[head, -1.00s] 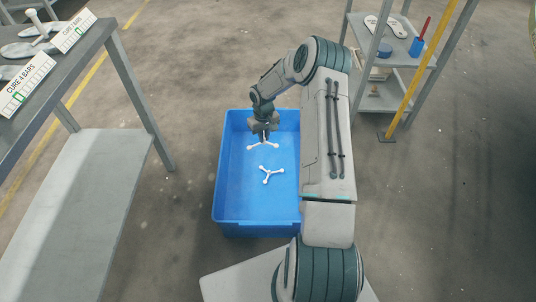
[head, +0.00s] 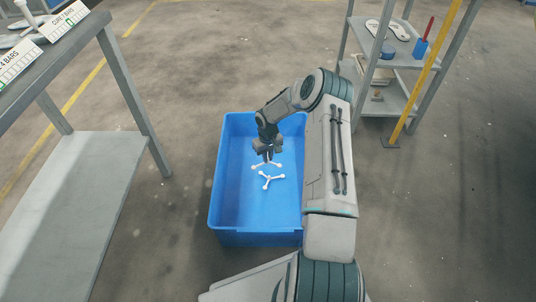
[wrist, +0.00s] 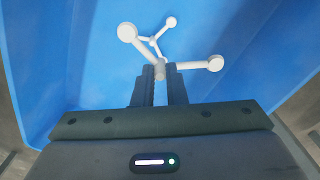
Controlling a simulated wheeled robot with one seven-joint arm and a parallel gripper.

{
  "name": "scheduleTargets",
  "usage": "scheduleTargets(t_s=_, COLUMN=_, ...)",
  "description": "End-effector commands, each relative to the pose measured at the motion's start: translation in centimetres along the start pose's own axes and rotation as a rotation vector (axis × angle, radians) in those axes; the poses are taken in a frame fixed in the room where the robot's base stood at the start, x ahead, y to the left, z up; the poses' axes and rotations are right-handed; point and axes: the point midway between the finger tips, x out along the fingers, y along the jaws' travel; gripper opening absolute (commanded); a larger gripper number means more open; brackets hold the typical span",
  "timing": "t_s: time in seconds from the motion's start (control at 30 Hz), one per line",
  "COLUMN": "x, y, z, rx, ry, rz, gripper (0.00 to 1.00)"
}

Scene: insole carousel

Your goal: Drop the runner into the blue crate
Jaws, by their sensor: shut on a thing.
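My gripper (head: 268,154) points down inside the blue crate (head: 228,200), in the picture's middle. It is shut on a white runner (head: 268,163) with ball-ended arms, which hangs below the fingertips. In the wrist view two arms of the held runner (wrist: 161,68) spread out beyond the shut fingers. A second white runner (head: 268,179) lies on the crate floor, just below the held one in the head view. It also shows in the wrist view (wrist: 153,40), partly behind the held one. The gap between the two is hard to tell.
A grey bench (head: 80,185) with a lower shelf stands at left, with label cards on top. A shelf rack (head: 385,92) with insoles and a blue cup (head: 420,47) stands at back right, beside a yellow post (head: 428,75). The crate's lower-left floor is clear.

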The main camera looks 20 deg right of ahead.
Motion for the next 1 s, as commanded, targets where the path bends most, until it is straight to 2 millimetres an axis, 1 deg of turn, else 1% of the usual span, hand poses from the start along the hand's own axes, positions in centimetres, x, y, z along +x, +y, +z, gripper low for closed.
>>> scheduleTargets(t_s=0.03, x=0.4, y=0.0, z=0.0, rx=0.0, ry=0.001, rz=0.0, gripper=0.0)
scheduleTargets(t_s=0.3, x=0.4, y=0.0, z=0.0, rx=0.0, ry=0.001, rz=0.001, gripper=0.0)
scheduleTargets(t_s=0.33, x=0.4, y=0.0, z=0.0, rx=0.0, ry=0.001, rz=0.001, gripper=0.2)
scheduleTargets(t_s=0.4, x=0.4, y=0.0, z=0.0, rx=0.0, ry=0.001, rz=0.001, gripper=0.37)
scheduleTargets(t_s=0.67, x=0.3, y=0.0, z=0.0, rx=-0.001, ry=0.001, rz=0.001, gripper=0.37)
scheduleTargets(t_s=0.77, x=-0.3, y=0.0, z=-0.1, rx=-0.001, ry=0.001, rz=0.001, gripper=0.37)
scheduleTargets(t_s=0.87, x=-1.7, y=0.0, z=-0.1, rx=-0.002, ry=0.002, rz=0.003, gripper=0.37)
scheduleTargets(t_s=0.97, x=-3.9, y=0.0, z=-0.1, rx=-0.001, ry=0.003, rz=0.003, gripper=0.37)
scheduleTargets(t_s=1.0, x=-4.9, y=0.0, z=-0.1, rx=-0.002, ry=0.003, rz=0.003, gripper=0.37)
